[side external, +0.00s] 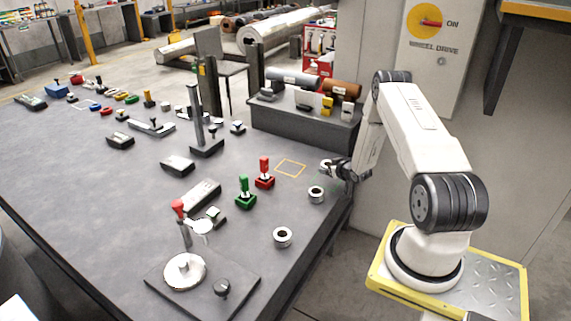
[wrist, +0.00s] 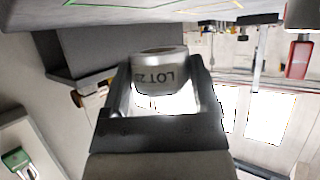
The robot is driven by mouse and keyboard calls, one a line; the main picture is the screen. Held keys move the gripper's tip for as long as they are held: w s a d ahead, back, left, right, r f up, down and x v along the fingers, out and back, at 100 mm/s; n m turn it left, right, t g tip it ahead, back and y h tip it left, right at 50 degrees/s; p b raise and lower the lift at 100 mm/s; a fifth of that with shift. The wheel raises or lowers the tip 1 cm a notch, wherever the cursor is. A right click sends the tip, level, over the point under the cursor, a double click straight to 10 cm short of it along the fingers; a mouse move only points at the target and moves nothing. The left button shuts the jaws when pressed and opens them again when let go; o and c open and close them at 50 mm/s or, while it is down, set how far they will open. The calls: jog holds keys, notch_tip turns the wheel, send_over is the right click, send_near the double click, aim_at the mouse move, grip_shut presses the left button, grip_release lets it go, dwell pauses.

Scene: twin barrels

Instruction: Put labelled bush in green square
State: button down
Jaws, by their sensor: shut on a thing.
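My gripper (side external: 336,169) is at the right edge of the dark table and is shut on a silvery bush. In the wrist view the bush (wrist: 160,74) sits between the two fingers, with dark lettering starting "LOT 2" on its side; the rest of the label is hidden. A green outline (wrist: 105,6) shows partly at the top of the wrist view, apart from the bush in the picture. Most of the green square is out of frame or hidden in the side view. Two other bushes (side external: 316,194) and (side external: 282,237) stand on the table.
A yellow square outline (side external: 290,168) lies empty left of my gripper. Red (side external: 264,175) and green (side external: 245,195) handled pieces stand near it. A grey raised bench (side external: 300,123) with rollers is behind. A fixture plate (side external: 200,282) is at the front.

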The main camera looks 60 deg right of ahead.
jog(key=shift+f, duration=0.25)
jog(key=shift+f, duration=1.75)
jog(key=shift+f, duration=0.15)
grip_release()
jog(key=shift+v, duration=3.75)
jog(key=shift+w, duration=0.1)
